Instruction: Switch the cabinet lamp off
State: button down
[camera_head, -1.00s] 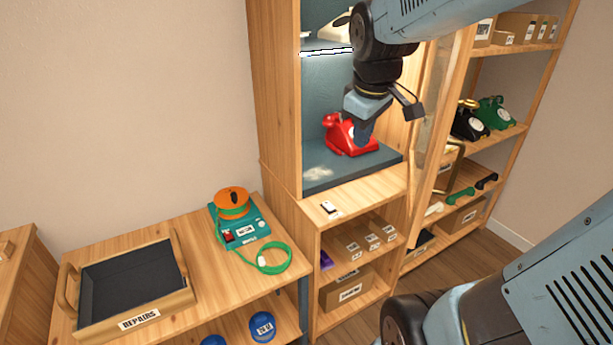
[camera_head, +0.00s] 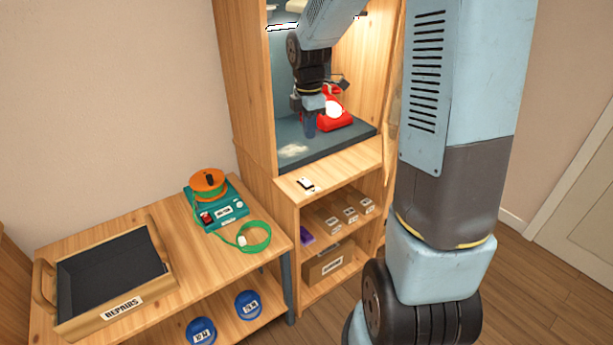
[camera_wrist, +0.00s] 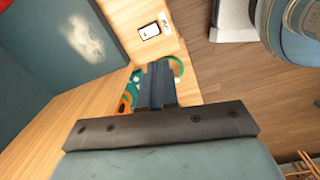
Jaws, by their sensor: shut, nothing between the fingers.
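The cabinet (camera_head: 255,110) has a blue-grey inner shelf, and its lamp shows as a bright white strip (camera_head: 283,27) under an upper shelf, so it looks lit. A small white switch plate with a dark part (camera_head: 305,184) lies on the wooden ledge in front of the cabinet opening; its label also shows in the wrist view with the plate (camera_wrist: 150,32). My gripper (camera_head: 310,130) is shut and empty, pointing down inside the cabinet opening, above and behind the switch. In the wrist view its closed fingers (camera_wrist: 156,72) point towards the ledge, apart from the switch.
A pale smudge (camera_head: 293,150) lies on the shelf's front. Left of the cabinet, a bench holds a teal box with an orange reel (camera_head: 208,184) and a REPAIRS tray (camera_head: 150,235).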

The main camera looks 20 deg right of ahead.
jog(key=w+f+n, duration=0.1)
jog(key=f, duration=0.1)
jog(key=w+f+n, duration=0.1)
jog(key=f, duration=0.1)
jog(key=shift+w+n, duration=0.3)
jog(key=shift+w, duration=0.05)
jog(key=shift+w, duration=0.1)
jog(key=shift+w+a+r, duration=0.2)
jog(key=shift+w+a, duration=0.05)
jog(key=shift+w, duration=0.4)
notch_tip(320, 180, up, 14)
jog(key=w, duration=0.2)
jog(key=shift+a+f+g, duration=0.15)
jog(key=shift+a+g, duration=0.15)
jog(key=shift+s, duration=0.1)
